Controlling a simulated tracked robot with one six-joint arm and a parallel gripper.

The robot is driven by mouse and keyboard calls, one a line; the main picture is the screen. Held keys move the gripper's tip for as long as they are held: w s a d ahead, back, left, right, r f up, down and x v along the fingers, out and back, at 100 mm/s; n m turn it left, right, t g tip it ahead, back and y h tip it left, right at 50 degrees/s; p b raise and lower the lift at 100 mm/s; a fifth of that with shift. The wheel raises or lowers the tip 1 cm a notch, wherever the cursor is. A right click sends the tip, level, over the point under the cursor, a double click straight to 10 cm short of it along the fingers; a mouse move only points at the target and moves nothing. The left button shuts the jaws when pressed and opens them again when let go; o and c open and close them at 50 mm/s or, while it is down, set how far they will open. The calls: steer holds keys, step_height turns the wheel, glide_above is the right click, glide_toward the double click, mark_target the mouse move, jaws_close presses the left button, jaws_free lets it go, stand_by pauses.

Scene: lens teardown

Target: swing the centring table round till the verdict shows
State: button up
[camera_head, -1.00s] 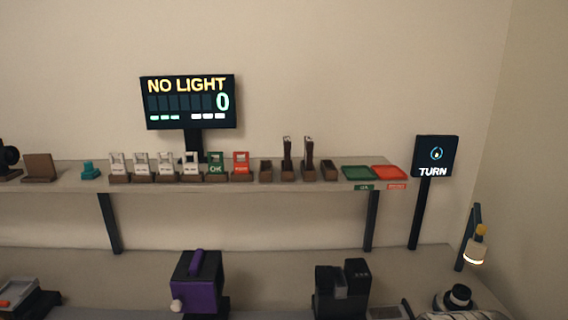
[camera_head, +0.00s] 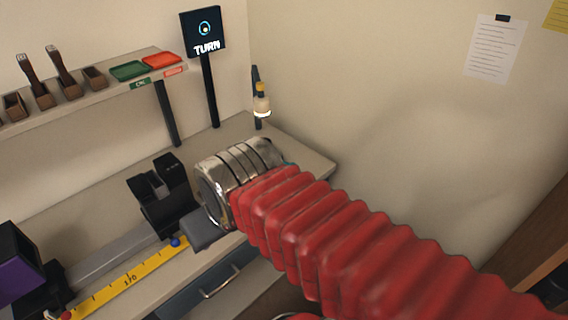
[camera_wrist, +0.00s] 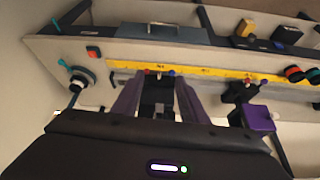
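A round dark turntable-like device with a pale ring (camera_wrist: 82,78) sits towards the left end of the bench in the wrist view, with a teal lever-like piece beside it. I take it for the centring table; in the head view my arm seems to hide it. A black sign (camera_head: 204,32) on a post reads "TURN" under a ring symbol. My gripper (camera_wrist: 157,84) shows in the wrist view with its two fingers apart. No object is clearly held between them; a black bench device shows behind.
A yellow rule (camera_head: 130,277) runs along the bench front beside a grey rail bearing a black device (camera_head: 160,195) and a purple one (camera_head: 18,262). A small lamp (camera_head: 261,106) stands by the wall. Green (camera_head: 129,71) and red (camera_head: 162,60) trays sit on the shelf.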

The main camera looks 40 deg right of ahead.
steer(key=d+f+m+h, duration=0.2)
steer(key=d+f+m, duration=0.1)
steer(key=d+f, duration=1.6)
steer(key=d+f+m+h, duration=0.1)
steer(key=d+f+m, duration=0.2)
steer(key=d+f, duration=1.65)
steer(key=w+a+r+n+t+h, duration=0.1)
steer(key=w+r+t+h, duration=0.2)
steer(key=w+r+t, duration=0.5)
step_height(320, 180, up, 4)
steer(key=t, duration=0.3)
steer(key=shift+w+a+t, duration=0.25)
steer(key=shift+t, duration=0.05)
steer(key=shift+w+r, duration=0.1)
